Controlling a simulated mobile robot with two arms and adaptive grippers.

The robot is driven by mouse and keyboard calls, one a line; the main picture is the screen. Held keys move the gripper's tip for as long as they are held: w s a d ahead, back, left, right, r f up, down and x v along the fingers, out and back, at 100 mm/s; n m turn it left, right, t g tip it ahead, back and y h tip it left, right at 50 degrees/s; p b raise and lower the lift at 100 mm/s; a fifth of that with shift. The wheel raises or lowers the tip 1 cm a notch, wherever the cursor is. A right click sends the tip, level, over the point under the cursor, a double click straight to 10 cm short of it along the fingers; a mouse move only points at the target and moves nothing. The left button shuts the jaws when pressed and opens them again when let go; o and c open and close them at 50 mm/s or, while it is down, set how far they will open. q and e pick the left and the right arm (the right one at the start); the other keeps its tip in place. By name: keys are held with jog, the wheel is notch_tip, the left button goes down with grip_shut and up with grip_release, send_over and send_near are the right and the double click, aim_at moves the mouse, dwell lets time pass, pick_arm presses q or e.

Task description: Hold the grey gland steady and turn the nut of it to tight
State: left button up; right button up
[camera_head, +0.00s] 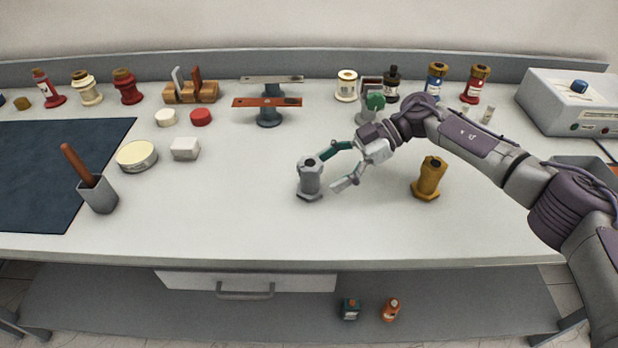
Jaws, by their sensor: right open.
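The grey gland (311,181) stands upright on the table near the middle, with a wider foot at its base and its nut (311,163) at the top. My right gripper (331,174) is open, just to the right of the gland. One finger reaches toward the gland's top and the other lies lower, near the table. I cannot tell whether a finger touches the gland. My left gripper is not in view.
A brass-coloured gland (429,179) stands to the right, below my right forearm. A grey cup with a brown handle (99,194), a round tin (137,156) and a white block (185,149) stand left. Bottles and bushings line the back. The table front is clear.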

aim_at(315, 180)
jog(key=p+x, duration=0.1)
jog(key=x, duration=0.2)
jog(key=shift+a, duration=0.1)
jog(key=shift+s+a+f, duration=0.15)
jog(key=shift+a+f, duration=0.1)
jog(key=shift+a, duration=0.15)
jog(key=shift+c, duration=0.4)
